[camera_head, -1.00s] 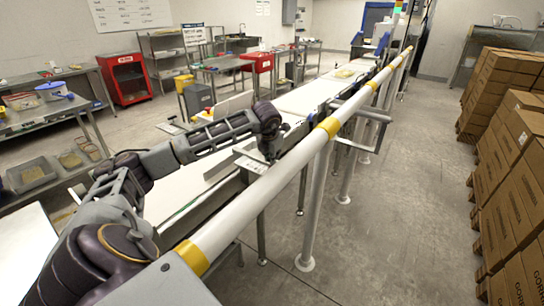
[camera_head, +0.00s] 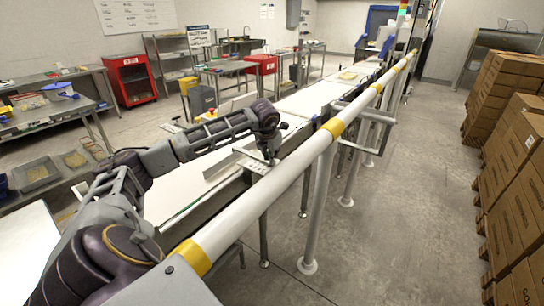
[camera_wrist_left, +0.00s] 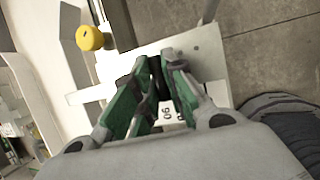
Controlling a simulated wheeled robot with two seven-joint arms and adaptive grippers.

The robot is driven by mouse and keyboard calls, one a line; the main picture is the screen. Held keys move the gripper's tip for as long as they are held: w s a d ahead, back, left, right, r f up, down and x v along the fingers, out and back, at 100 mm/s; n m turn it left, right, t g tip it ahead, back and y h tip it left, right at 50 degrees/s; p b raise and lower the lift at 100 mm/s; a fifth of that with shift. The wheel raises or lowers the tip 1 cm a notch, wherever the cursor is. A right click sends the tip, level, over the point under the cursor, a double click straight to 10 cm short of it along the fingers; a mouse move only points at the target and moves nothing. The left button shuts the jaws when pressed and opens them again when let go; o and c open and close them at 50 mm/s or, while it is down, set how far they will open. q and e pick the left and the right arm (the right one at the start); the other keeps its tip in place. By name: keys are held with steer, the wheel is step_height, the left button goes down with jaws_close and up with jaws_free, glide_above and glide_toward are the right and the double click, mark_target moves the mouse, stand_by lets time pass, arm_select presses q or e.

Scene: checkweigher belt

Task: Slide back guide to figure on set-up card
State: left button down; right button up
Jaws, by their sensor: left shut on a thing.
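My left gripper (camera_head: 271,158) reaches over the near edge of the conveyor, at a small pale metal plate (camera_head: 257,168). In the left wrist view its green-padded fingers (camera_wrist_left: 157,88) are closed on a dark piece (camera_wrist_left: 156,70), probably the back guide's handle; the fingers hide most of it. A white plate (camera_wrist_left: 204,48) lies beneath, and a scale label (camera_wrist_left: 167,114) with printed figures shows partly between the fingers. A grey upright strip, probably the guide (camera_head: 222,168), stands on the white belt (camera_head: 180,188). The set-up card cannot be made out for certain. My right gripper is out of view.
A white rail with yellow bands (camera_head: 290,165) runs along the conveyor's near side, close to my left arm. Stacked cartons (camera_head: 515,150) stand at the right, with clear floor (camera_head: 400,220) between.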

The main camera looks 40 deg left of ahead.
arm_select(q)
steer(key=c, duration=1.5)
jaws_free()
steer(key=shift+c, duration=0.2)
steer(key=shift+o, duration=0.4)
steer(key=shift+r, duration=0.1)
steer(key=v, duration=1.2)
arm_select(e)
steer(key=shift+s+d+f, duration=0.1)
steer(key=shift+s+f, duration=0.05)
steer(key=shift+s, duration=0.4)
